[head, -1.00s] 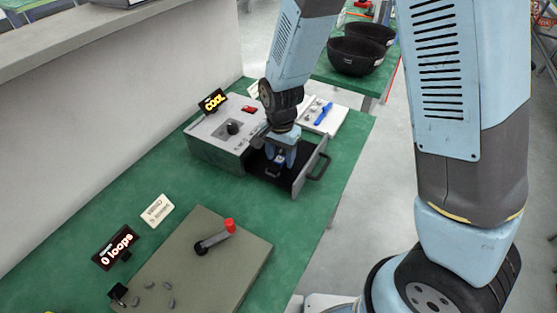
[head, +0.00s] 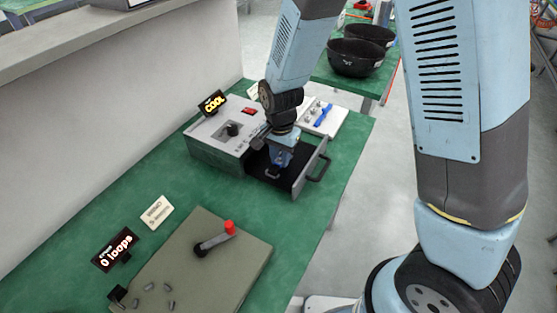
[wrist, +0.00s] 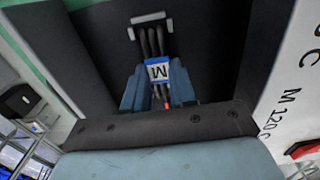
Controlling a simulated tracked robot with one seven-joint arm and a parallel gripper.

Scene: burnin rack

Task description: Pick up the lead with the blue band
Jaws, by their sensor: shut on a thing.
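The lead (wrist: 152,42) is a bundle of dark strands with a blue band (wrist: 158,61) around a white label marked M. It lies in the open black drawer (wrist: 100,45) of the grey box. My gripper (wrist: 157,86) is shut on the lead at the blue band, with one light blue finger on each side. In the head view my gripper (head: 276,168) reaches down into the open drawer (head: 306,172), and the lead is mostly hidden there. A small red part shows below the band in the wrist view.
The grey box (head: 218,152) has a dark knob, a red switch and a display reading COOL. Behind the drawer lies a white board (head: 316,124) with a blue piece. A flat panel with a red-tipped crank (head: 230,227) stands in front.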

